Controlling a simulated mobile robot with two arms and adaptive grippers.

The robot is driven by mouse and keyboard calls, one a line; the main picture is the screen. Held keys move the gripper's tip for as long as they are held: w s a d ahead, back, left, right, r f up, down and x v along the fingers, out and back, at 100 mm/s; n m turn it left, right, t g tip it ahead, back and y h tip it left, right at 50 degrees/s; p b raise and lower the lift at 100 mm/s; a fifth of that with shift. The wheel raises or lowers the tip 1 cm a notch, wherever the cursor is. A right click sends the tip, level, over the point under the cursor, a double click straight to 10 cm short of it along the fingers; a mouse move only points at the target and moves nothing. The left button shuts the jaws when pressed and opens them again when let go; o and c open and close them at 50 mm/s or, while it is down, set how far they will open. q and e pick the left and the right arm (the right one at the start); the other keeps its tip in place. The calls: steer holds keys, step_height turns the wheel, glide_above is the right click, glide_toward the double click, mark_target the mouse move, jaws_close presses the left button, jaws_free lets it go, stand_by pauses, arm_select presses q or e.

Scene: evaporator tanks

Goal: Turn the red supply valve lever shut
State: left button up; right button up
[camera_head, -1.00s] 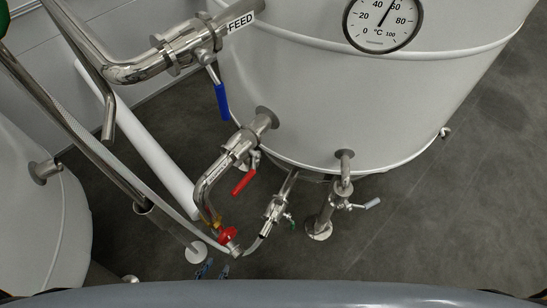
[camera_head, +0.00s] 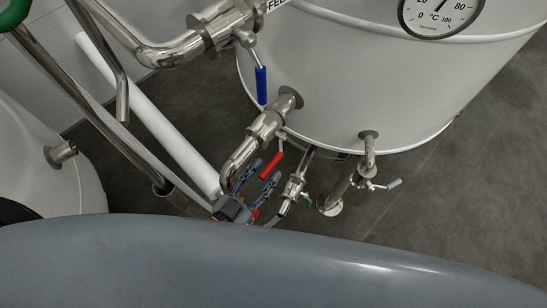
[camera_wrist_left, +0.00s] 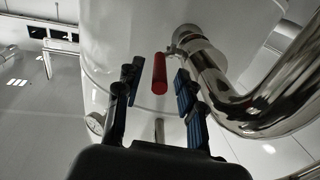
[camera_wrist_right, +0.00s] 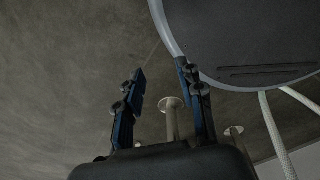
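The red valve lever (camera_head: 271,166) hangs from a steel valve (camera_head: 268,125) on the pipe at the lower left of the white tank. My left gripper (camera_head: 260,177) is just below and beside it in the head view, with its fingers spread. In the left wrist view the red lever (camera_wrist_left: 159,74) shows between the two open blue-padded fingertips (camera_wrist_left: 157,84), farther out than the tips. I cannot tell whether anything touches. My right gripper (camera_wrist_right: 162,82) shows only in its own wrist view, open and empty, with grey floor beyond.
A blue lever (camera_head: 262,86) hangs from the feed pipe above. A bent steel pipe (camera_head: 236,163) runs close beside my left gripper. A small drain valve with a grey-white handle (camera_head: 394,183) is to the right. Bare floor (camera_head: 460,170) lies farther right.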

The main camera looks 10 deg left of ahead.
mark_target(280, 155)
arm_select(q)
steer(key=shift+x, duration=2.1)
jaws_close()
